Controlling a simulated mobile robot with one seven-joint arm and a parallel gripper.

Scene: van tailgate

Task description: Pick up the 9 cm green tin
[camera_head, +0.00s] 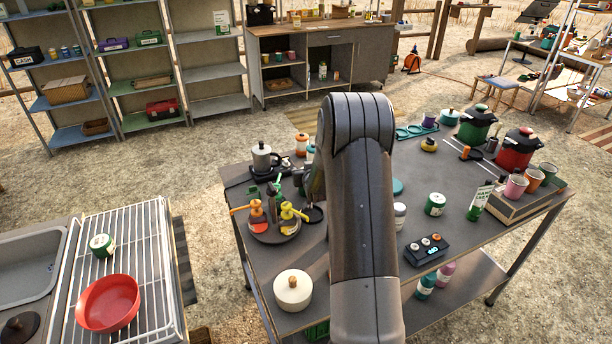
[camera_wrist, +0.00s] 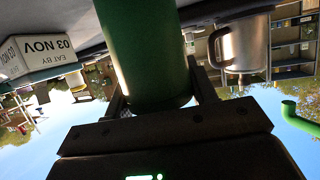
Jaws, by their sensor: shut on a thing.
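In the wrist view a plain green cylinder (camera_wrist: 145,45), which looks like the green tin, stands between the fingers of my gripper (camera_wrist: 160,92). The fingers are shut on it, one on each side. Its far end runs out of the picture. Another green tin (camera_head: 435,204) with a pale label stands on the table right of my arm. A further green tin (camera_head: 102,245) stands on the white rack at the left.
A steel pot or mug (camera_wrist: 242,48) and a white "EAT BY 03 NOV" box (camera_wrist: 38,52) are close by in the wrist view.

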